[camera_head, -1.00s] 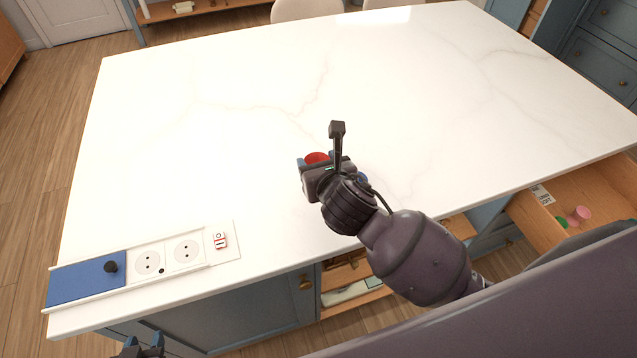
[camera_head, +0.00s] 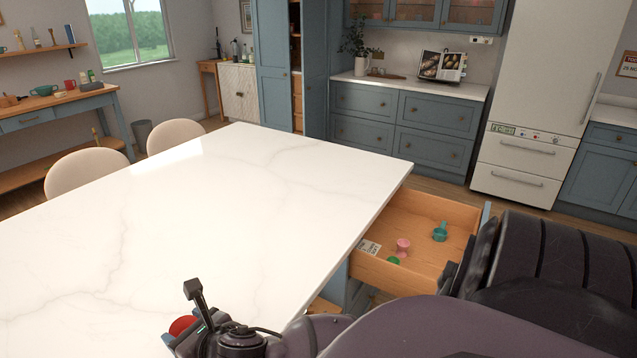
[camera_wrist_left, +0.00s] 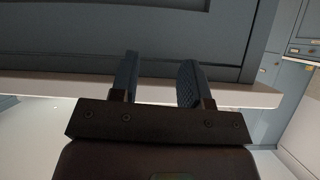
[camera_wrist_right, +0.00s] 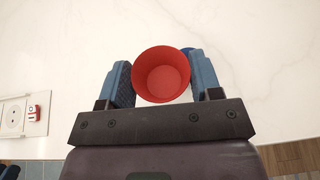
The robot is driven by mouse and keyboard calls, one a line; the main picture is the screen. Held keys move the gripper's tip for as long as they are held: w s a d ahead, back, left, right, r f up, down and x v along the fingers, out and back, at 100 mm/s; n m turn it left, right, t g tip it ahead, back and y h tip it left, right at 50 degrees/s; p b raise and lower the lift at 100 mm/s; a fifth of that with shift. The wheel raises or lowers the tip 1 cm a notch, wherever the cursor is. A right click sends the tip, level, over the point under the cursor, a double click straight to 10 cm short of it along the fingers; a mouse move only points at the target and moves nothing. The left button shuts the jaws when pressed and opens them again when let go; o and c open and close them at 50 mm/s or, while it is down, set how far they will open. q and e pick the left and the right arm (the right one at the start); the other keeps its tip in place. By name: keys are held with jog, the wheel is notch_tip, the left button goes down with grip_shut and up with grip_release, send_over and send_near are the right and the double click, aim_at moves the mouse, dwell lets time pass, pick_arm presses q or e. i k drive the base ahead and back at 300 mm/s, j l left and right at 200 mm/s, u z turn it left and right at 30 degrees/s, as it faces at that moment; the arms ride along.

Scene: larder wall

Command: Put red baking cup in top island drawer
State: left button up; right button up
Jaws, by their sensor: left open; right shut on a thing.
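The red baking cup (camera_wrist_right: 162,75) sits between the two blue fingers of my right gripper (camera_wrist_right: 160,82), which is shut on it above the white worktop. In the head view the cup (camera_head: 183,325) shows at the lower left of my right gripper (camera_head: 190,340), over the island's top. The top island drawer (camera_head: 385,272) is pulled open to the right, with an open top. It holds a pink item (camera_head: 403,247), a teal scoop-like item (camera_head: 440,232), a green item (camera_head: 393,261) and a printed card. My left gripper (camera_wrist_left: 160,85) is open and empty, facing a blue-grey panel.
Sockets (camera_wrist_right: 14,116) are set in the worktop in the right wrist view. Blue cabinets and a white fridge (camera_head: 540,100) stand behind.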

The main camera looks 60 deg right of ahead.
aim_at(429, 269)
jog(key=k+l, duration=0.15)
jog(key=l, duration=0.35)
jog(key=k+l, duration=0.15)
jog(key=l, duration=0.35)
jog(key=k+l, duration=0.15)
jog(key=l, duration=0.3)
jog(key=k+l, duration=0.2)
jog(key=l, duration=0.3)
jog(key=k+l, duration=0.15)
jog(key=l, duration=0.35)
jog(key=k+l, duration=0.15)
jog(key=l, duration=0.35)
jog(key=k+l, duration=0.15)
jog(key=l, duration=0.3)
jog(key=k+l, duration=0.15)
jog(key=l, duration=0.35)
